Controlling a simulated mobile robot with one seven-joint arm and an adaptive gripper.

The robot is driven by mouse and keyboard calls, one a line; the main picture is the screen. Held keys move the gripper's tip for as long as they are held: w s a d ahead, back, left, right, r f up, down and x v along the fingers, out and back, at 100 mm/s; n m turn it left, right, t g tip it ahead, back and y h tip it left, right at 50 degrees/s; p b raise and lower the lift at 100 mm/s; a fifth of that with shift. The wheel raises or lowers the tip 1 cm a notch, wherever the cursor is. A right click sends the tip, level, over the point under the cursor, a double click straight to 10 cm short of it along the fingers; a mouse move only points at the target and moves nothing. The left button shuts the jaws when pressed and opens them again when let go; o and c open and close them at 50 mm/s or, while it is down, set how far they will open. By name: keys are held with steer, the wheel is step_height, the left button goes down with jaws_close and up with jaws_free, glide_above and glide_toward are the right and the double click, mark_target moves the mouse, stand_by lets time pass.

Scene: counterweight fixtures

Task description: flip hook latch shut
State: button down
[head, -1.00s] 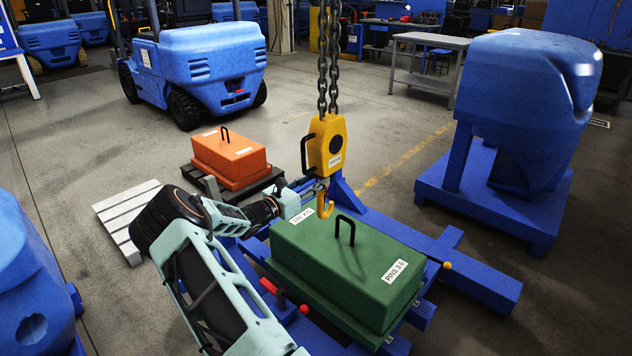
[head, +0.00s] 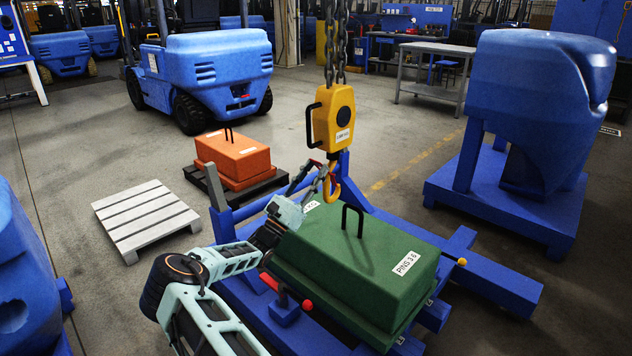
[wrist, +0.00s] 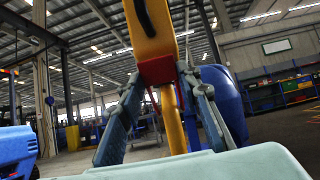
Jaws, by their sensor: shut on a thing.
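The yellow hoist block (head: 334,121) hangs on chains, with the yellow hook (head: 333,188) below it. The hook is above the back left part of the green weight (head: 355,263) and apart from its black handle. My gripper (head: 322,168) reaches up to the hook from the lower left. In the wrist view its fingers (wrist: 160,75) stand either side of the hook's neck, closed on it at a red part (wrist: 157,71) under the block. The latch is hard to make out; a thin red strip shows beside the hook shank (wrist: 173,125).
The green weight sits on a blue frame (head: 487,283) with a red-knobbed lever (head: 286,291) at its front left. An orange weight (head: 233,155) and an empty pallet (head: 146,217) lie left. A large blue counterweight (head: 535,105) stands right. Open floor lies behind.

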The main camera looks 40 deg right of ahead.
steer(key=shift+a+f+h+b, duration=0.1)
steer(key=shift+f+h+b, duration=0.55)
steer(key=shift+b, duration=0.55)
steer(key=shift+r, duration=0.1)
steer(key=c, duration=1.4)
jaws_free()
steer(key=v, duration=1.2)
